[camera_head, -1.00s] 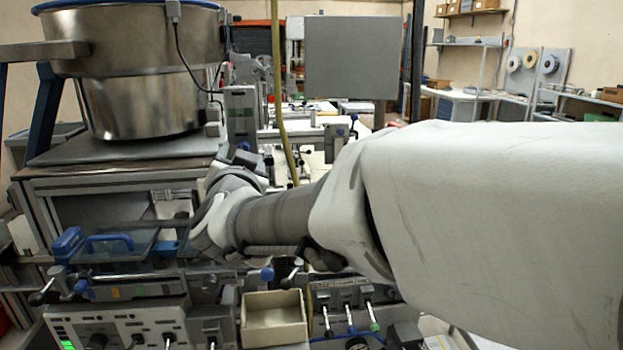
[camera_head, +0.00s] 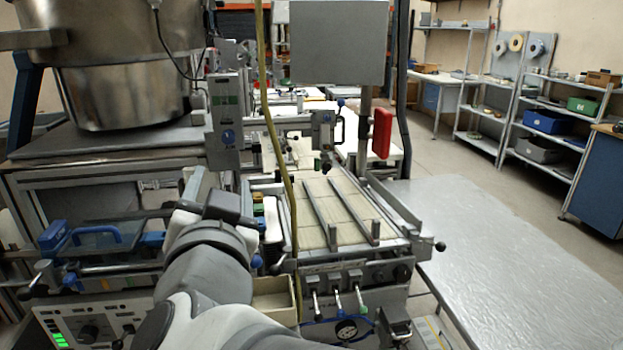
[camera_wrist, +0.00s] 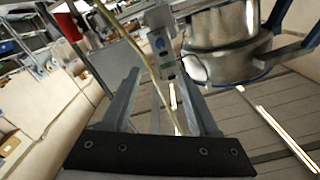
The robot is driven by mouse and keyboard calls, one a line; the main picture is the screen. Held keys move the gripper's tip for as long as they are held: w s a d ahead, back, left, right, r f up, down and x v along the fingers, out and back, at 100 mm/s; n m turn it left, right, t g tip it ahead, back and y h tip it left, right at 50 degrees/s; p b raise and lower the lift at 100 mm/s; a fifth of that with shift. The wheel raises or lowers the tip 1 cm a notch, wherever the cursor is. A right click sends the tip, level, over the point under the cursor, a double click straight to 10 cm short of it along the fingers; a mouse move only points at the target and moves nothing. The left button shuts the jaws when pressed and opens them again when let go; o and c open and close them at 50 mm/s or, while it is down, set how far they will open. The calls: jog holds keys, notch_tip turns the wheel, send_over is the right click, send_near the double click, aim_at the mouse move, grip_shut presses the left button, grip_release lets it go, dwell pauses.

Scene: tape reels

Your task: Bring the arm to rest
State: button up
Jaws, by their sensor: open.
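My gripper (camera_wrist: 158,78) shows in the wrist view with its two grey fingers spread apart and nothing between them. In the head view my arm rises from the bottom edge at centre left, and its wrist end is beside the vibrating-bowl stand and the machine. The fingers cannot be made out there. Tape reels (camera_head: 516,42) hang on a grey panel at the far back right, well away from my arm.
A steel bowl feeder (camera_head: 125,95) stands at left, on a framed table. The machine's railed bed (camera_head: 340,210) is right of my arm, with a yellow cable (camera_head: 272,140) hanging before it. A beige bin (camera_head: 272,300) is partly hidden by my arm.

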jog(key=shift+w, duration=0.1)
jog(key=d+f+n+g+p, duration=0.2)
jog(key=d+f+n+g, duration=0.35)
jog(key=d, duration=0.85)
jog(key=s+d+f+m+g+h, duration=0.3)
jog(key=s+d+f+g, duration=0.3)
jog(key=s+d, duration=0.3)
jog(key=d+f+h, duration=0.1)
jog(key=d, duration=0.3)
jog(key=shift+s+d+f, duration=0.15)
jog(key=shift+s+d, duration=0.05)
jog(key=shift+s, duration=0.15)
jog(key=shift+c, duration=0.9)
jog(key=shift+a, duration=0.1)
